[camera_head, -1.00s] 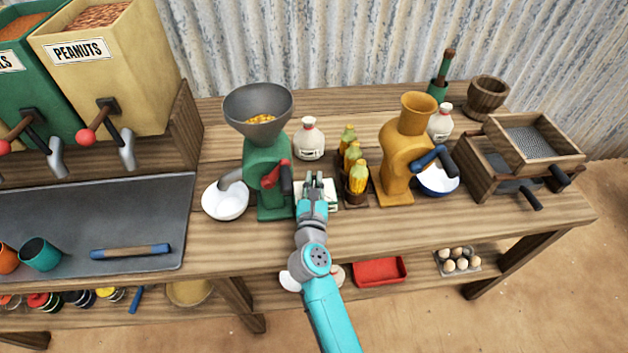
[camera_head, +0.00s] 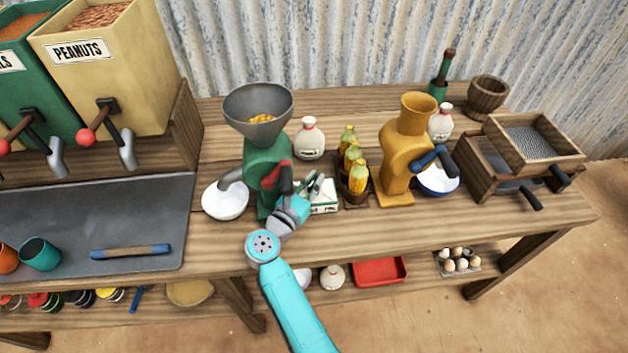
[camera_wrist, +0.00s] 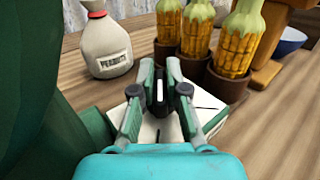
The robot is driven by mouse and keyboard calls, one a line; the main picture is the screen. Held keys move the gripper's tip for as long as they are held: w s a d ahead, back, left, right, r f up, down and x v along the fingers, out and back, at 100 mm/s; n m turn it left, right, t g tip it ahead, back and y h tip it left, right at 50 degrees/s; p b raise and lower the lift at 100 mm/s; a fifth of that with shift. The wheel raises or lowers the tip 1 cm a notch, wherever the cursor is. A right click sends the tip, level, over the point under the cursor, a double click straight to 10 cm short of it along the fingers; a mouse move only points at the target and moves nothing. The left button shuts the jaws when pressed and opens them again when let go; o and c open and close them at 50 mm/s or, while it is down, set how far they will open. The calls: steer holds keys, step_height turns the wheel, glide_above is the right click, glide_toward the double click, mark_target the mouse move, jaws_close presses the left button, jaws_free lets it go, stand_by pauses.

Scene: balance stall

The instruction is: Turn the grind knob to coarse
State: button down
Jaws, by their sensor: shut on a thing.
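The green grinder (camera_head: 266,160) stands on the table with a grey hopper of yellow corn and a red crank. A white panel or box (camera_head: 323,198) with dark line marks sits at its right; it also shows in the wrist view (camera_wrist: 205,106). My gripper (camera_head: 313,184) is low beside the grinder's right side, over the white panel. In the wrist view my gripper (camera_wrist: 160,82) is shut on a small dark piece with a white stripe, which looks like the grind knob (camera_wrist: 158,92). The fingers hide most of the knob, and its setting cannot be read.
The red crank (camera_head: 277,174) is close to my wrist. A labelled white bottle (camera_head: 310,140) stands behind, and corn cobs in a holder (camera_head: 354,180) stand close at right. A yellow grinder (camera_head: 402,160) is farther right. A white bowl (camera_head: 226,201) is at left. The table's front strip is clear.

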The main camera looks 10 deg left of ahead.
steer(key=shift+f, duration=0.1)
stand_by(0.3)
steer(key=c, duration=1.2)
jaws_free()
steer(key=v, duration=1.2)
